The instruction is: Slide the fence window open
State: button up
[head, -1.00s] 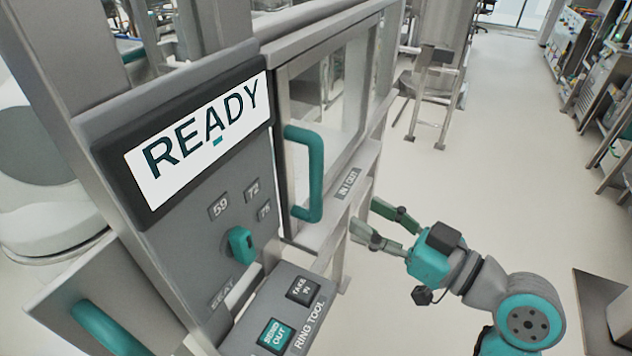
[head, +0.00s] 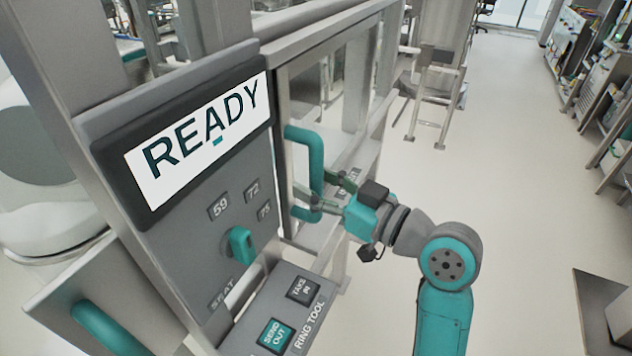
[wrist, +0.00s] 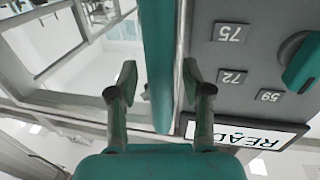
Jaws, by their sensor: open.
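The fence window (head: 338,85) is a clear pane in a grey metal frame, right of the control panel in the head view. Its teal upright bar handle (head: 316,155) is on the window's left side, near the panel. My gripper (head: 316,186) is open at the lower part of the handle. In the wrist view the handle (wrist: 158,50) runs between the two spread fingers of my gripper (wrist: 158,85). A gap shows on the left finger's side; the right finger is closer to the handle. The handle's lower end is partly hidden by my fingers.
The control panel (head: 215,195) has a READY screen (head: 205,140), a teal knob (head: 241,246) and buttons on a lower ledge, including a teal one (head: 276,334). Another teal handle (head: 105,328) is at lower left. Open floor (head: 520,190) lies to the right.

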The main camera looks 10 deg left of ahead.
jog(key=shift+w+a, duration=0.1)
jog(key=shift+a, duration=0.05)
grip_shut()
